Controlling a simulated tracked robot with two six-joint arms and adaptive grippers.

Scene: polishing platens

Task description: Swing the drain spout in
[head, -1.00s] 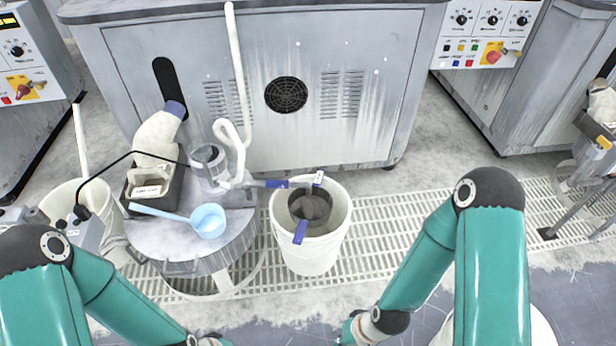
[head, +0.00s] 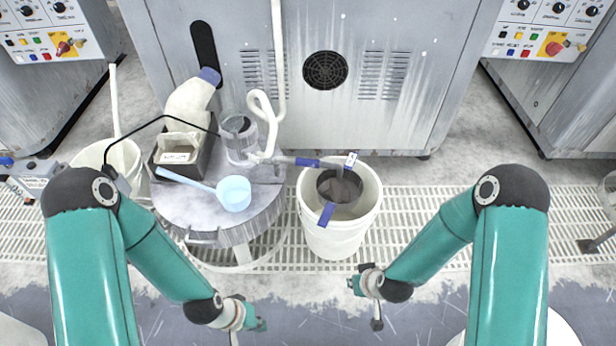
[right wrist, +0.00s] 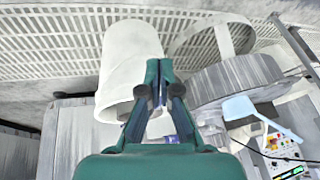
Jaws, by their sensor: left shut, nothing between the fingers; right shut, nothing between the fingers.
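A thin grey tube with a blue sleeve (head: 307,162), seemingly the drain spout, runs from the round cart to over the white bucket (head: 318,238). A white tag (head: 351,160) is at its bucket end. A dark round strainer or pot with a blue handle (head: 326,214) sits in the bucket mouth, under that end. My left gripper (head: 261,324) is shut and empty, below the cart in the picture. My right gripper (head: 353,285) is shut and empty, in front of the bucket and apart from it. Its fingers (right wrist: 152,95) also show in the right wrist view, overlapping the bucket.
The round cart (head: 180,205) holds a light blue ladle (head: 235,193), a clear beaker (head: 238,138) and a white bottle in a dark holder. A white hose (head: 278,60) hangs down to the tube. A grey machine cabinet (head: 400,130) stands behind. Floor right of the bucket is clear.

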